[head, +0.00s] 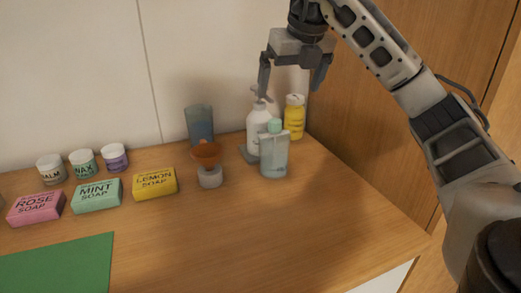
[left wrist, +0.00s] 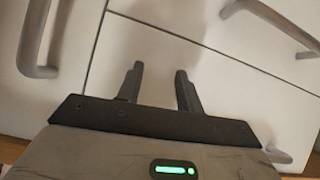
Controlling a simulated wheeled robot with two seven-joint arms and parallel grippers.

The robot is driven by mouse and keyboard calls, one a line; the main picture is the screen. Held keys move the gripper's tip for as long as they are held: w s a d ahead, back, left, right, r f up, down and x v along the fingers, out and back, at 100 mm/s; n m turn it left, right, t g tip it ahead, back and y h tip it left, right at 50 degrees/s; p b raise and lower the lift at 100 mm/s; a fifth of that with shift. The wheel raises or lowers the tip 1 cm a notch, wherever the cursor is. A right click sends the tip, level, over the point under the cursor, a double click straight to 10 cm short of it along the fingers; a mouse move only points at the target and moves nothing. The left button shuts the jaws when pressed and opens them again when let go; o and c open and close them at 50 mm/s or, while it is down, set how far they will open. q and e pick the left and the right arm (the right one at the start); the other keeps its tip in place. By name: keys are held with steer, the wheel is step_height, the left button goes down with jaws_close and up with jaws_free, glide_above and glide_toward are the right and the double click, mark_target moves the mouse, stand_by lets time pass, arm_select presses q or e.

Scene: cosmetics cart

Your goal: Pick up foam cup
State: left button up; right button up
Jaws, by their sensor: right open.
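A blue-grey, cup-shaped container (head: 199,125) stands upright at the back of the wooden counter, against the wall. In front of it is an orange, bowl-like piece (head: 207,154) above a small grey round base (head: 210,177). I cannot tell for sure which of these is the foam cup. My right gripper (head: 291,90) is open and empty, fingers pointing down, in the air above the bottles and right of the blue-grey container. My left gripper (left wrist: 158,85) shows only in the left wrist view, open and empty in front of white drawer fronts.
A white pump bottle (head: 257,128), a pale bottle with a green cap (head: 274,155) and a yellow bottle (head: 294,118) stand below my right gripper. Soaps, including a yellow one (head: 155,184), and small jars are at left. A green mat (head: 60,268) lies front left. The front right counter is clear.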

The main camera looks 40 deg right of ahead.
steer(key=b, duration=0.1)
glide_above(274, 134)
steer(key=s, duration=0.2)
step_height(274, 134, down, 9)
steer(key=shift+x, duration=2.85)
steer(key=shift+a+r, duration=0.1)
steer(key=shift+a, duration=0.05)
steer(key=c, duration=1.7)
